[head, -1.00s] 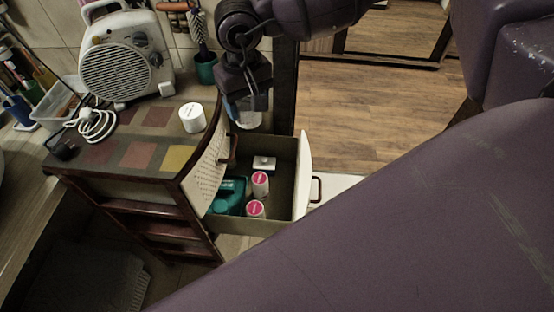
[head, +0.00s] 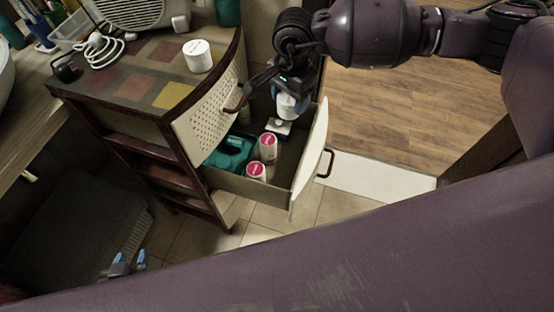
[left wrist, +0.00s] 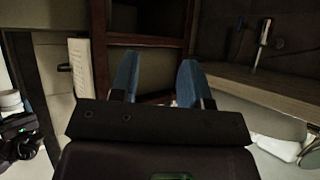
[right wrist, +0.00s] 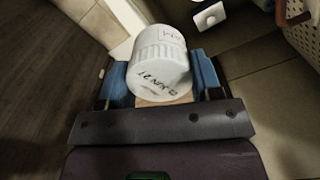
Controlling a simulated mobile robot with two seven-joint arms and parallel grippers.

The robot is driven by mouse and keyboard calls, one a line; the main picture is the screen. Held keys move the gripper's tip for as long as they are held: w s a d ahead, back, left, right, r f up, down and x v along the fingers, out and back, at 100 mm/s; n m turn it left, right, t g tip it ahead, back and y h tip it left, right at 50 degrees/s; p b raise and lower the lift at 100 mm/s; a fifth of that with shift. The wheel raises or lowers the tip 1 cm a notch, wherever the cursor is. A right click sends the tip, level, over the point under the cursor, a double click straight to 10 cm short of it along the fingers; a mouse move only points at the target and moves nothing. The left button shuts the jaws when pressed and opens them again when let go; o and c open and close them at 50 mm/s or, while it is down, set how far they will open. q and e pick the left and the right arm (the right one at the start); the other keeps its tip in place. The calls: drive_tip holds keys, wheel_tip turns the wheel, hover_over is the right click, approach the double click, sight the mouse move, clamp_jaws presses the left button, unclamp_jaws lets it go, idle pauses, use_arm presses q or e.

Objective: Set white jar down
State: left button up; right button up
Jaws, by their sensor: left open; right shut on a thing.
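The white jar (head: 289,104) is held upright or nearly so by my right gripper (head: 291,92), at the back of the open drawer (head: 240,187). In the right wrist view the jar (right wrist: 160,62), with dark writing on it, sits between the blue fingers of my right gripper (right wrist: 162,78). I cannot tell whether its base touches the drawer floor. My left gripper (head: 127,262) is low at the bottom left of the head view. In the left wrist view my left gripper (left wrist: 157,80) has its blue fingers apart with nothing between them.
The drawer holds two pink-lidded jars (head: 267,148) (head: 256,172), a teal bottle (head: 232,152) and a small white box (head: 279,127). Another white jar (head: 197,56) and a white cable (head: 103,48) are on the tiled cabinet top (head: 133,87). The drawer handle (head: 326,164) sticks out at right.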

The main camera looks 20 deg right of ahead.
drive_tip(key=w+d+f+m+b, duration=0.1)
drive_tip(key=w+f+m+b, duration=0.25)
drive_tip(key=f+m, duration=0.9)
drive_tip(key=m+b, duration=0.3)
drive_tip(key=b, duration=0.1)
hover_over(287, 163)
wheel_tip(287, 163, down, 14)
drive_tip(key=shift+s+f, duration=0.1)
drive_tip(key=shift+f, duration=0.5)
wheel_tip(287, 163, down, 4)
drive_tip(key=shift+s+f+b, duration=0.1)
drive_tip(key=shift+b, duration=0.55)
drive_tip(key=shift+f, duration=0.35)
drive_tip(key=shift+r, duration=0.15)
drive_tip(key=shift+f, duration=0.2)
use_arm(q)
wheel_tip(287, 163, down, 9)
drive_tip(key=s+g, duration=0.1)
drive_tip(key=shift+s+d+f, duration=0.15)
drive_tip(key=shift+d, duration=0.15)
use_arm(e)
drive_tip(key=o, duration=1)
